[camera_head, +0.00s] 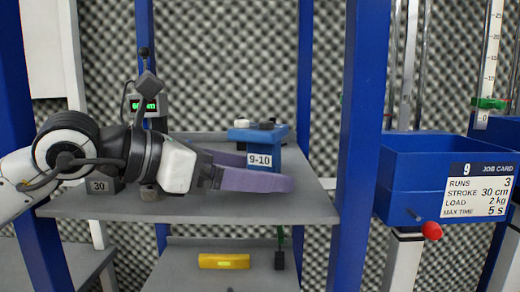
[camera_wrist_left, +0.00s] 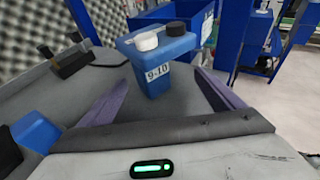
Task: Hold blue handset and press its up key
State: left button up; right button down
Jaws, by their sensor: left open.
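The blue handset (camera_head: 262,138) is an upright blue block with a wider flat top and a white "9-10" label. It stands on the grey shelf (camera_head: 315,198). In the left wrist view the handset (camera_wrist_left: 165,70) has a white round key and a black round key on top; no arrow marks are readable. My left gripper (camera_head: 266,170) is open, with purple fingers on either side of the handset's lower body. In the left wrist view, the gripper (camera_wrist_left: 160,88) shows gaps between both fingers and the handset. My right gripper is not in view.
A small box with a green display (camera_head: 147,104) stands behind my left arm. Blue posts (camera_head: 360,140) flank the shelf. A yellow object (camera_head: 224,261) lies on the lower shelf. A blue bin (camera_head: 430,165) with a job card is at right, with a red knob (camera_head: 431,230) below.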

pick_arm(q)
jog(key=shift+w+d+f, duration=0.1)
jog(key=shift+w+d, duration=0.05)
jog(key=shift+d, duration=0.1)
jog(key=c, duration=1.3)
jog(key=shift+c, duration=0.2)
dwell(1.0)
